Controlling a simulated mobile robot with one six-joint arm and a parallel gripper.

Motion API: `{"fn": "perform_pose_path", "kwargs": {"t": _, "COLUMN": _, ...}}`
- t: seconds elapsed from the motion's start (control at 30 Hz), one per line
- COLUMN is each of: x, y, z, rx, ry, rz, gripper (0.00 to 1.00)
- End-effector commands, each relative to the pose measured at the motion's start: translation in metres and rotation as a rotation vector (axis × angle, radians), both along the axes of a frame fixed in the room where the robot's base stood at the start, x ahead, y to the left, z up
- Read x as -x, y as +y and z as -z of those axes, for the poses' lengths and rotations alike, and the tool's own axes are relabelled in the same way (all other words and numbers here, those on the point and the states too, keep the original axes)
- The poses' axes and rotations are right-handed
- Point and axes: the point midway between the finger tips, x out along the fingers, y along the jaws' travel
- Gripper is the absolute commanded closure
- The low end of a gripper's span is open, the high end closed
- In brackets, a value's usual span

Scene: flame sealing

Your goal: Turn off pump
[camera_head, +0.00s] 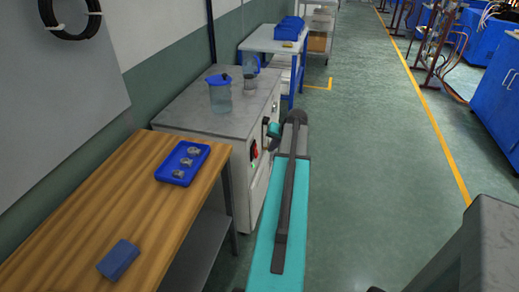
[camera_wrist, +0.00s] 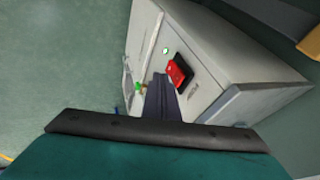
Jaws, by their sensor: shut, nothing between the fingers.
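The pump cabinet (camera_head: 215,110) is a grey box with a flat top, standing beyond the wooden table. Its front panel (camera_wrist: 205,72) fills the middle of the wrist view. In the head view the switch (camera_head: 254,149) shows small on the cabinet's front. My gripper (camera_wrist: 160,80) is shut and empty, its dark fingertips close beside the red switch. I cannot tell whether they touch it. The fingers are not clear in the head view.
A wooden table (camera_head: 90,215) at the left holds a blue tray (camera_head: 162,172) of metal parts and a blue box (camera_head: 118,260). A blue-lidded clear jar (camera_head: 219,99) stands on the cabinet. A small green and yellow fitting (camera_wrist: 139,87) is left of the fingers.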

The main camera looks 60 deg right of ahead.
Motion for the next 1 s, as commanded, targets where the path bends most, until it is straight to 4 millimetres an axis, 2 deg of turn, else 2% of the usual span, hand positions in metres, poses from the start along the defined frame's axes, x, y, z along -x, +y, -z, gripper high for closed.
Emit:
{"fn": "perform_pose_path", "kwargs": {"t": 0.03, "x": 0.007, "y": -0.009, "z": -0.008, "rx": 0.007, "ry": -0.007, "rz": 0.013, "gripper": 1.0}}
{"fn": "perform_pose_path", "kwargs": {"t": 0.13, "x": 0.014, "y": -0.018, "z": -0.017, "rx": 0.016, "ry": -0.015, "rz": 0.027, "gripper": 1.0}}
{"fn": "perform_pose_path", "kwargs": {"t": 0.53, "x": 0.016, "y": -0.02, "z": -0.018, "rx": 0.018, "ry": -0.018, "rz": 0.03, "gripper": 1.0}}
{"fn": "perform_pose_path", "kwargs": {"t": 0.77, "x": 0.012, "y": -0.022, "z": -0.011, "rx": 0.017, "ry": -0.017, "rz": 0.031, "gripper": 1.0}}
{"fn": "perform_pose_path", "kwargs": {"t": 1.0, "x": 0.001, "y": -0.027, "z": 0.007, "rx": 0.016, "ry": -0.017, "rz": 0.03, "gripper": 1.0}}
